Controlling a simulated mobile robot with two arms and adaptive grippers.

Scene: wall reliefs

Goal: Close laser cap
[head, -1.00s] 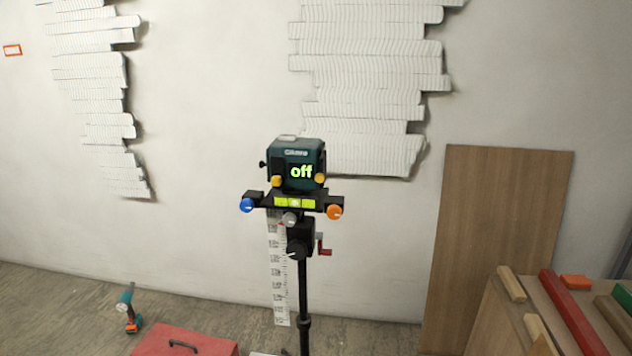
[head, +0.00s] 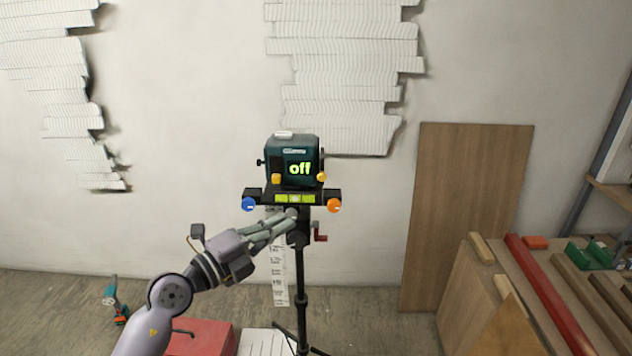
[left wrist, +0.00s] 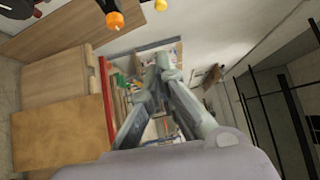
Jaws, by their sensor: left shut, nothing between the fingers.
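The laser level (head: 305,145) is a dark teal box reading "off", with a small pale piece (head: 283,134) on its top. I cannot tell which part is the cap. It sits on a black mount with a blue knob (head: 249,204), an orange knob (head: 334,205) and a yellow-green bubble level, on a black tripod (head: 300,275). My left gripper (head: 291,216) is shut and empty, its fingertips just below the mount; I cannot tell whether they touch it. The fingers also show in the left wrist view (left wrist: 164,64), with the orange knob (left wrist: 115,20) above left. My right gripper is not in view.
A red toolbox (head: 205,340) and a drill (head: 113,300) are on the floor at lower left. A brown board (head: 465,210) leans on the wall at right, near a bench with wood pieces and a red bar (head: 550,290).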

